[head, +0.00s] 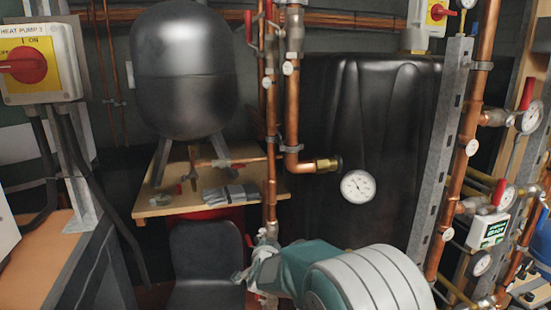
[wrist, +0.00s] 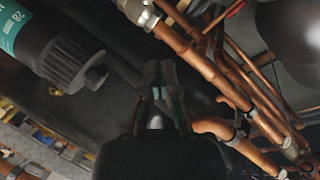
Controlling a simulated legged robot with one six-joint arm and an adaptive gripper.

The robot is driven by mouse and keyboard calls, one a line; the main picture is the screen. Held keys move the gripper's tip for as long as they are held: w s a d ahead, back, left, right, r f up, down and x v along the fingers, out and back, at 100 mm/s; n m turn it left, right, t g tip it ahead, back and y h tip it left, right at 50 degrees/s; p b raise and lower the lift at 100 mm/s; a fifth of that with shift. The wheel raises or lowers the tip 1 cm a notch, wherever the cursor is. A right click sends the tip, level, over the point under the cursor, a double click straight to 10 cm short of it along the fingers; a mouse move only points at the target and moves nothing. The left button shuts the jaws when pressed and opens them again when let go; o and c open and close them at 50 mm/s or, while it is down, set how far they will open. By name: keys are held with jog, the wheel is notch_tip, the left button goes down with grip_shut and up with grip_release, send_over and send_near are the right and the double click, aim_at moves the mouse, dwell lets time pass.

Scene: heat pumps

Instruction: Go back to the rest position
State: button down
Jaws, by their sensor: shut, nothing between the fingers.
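My gripper (head: 250,272) shows low in the middle of the head view, at the end of my teal and white arm. It is in front of the lower end of a vertical copper pipe (head: 270,195). In the wrist view my gripper (wrist: 162,75) has its fingers together with nothing between them. The picture does not show whether the gripper touches the pipe. No task object is held.
A black tank (head: 365,110) with a dial gauge (head: 358,186) stands behind. A grey vessel (head: 182,75) stands on a wooden shelf (head: 165,210). A black chair (head: 205,255) is below. Copper pipes (head: 463,180) and valves crowd the right. A red-handled switch box (head: 40,62) is at left.

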jog(key=s+d+r+n+g+y, duration=0.2)
jog(key=s+d+r+n, duration=0.25)
jog(key=s+r, duration=0.3)
jog(key=s+d+n+g+h, duration=0.1)
jog(key=s+d, duration=0.3)
jog(key=s, duration=0.7)
jog(key=s+d+n+g+h, duration=0.1)
jog(key=s+d, duration=0.4)
jog(key=s, duration=0.6)
jog(key=s+d+n+g, duration=0.3)
jog(key=s+d+g, duration=0.1)
jog(key=s, duration=0.7)
jog(key=shift+d+f+g+h, duration=0.25)
jog(key=shift+d+g+h, duration=0.15)
jog(key=shift+g, duration=0.2)
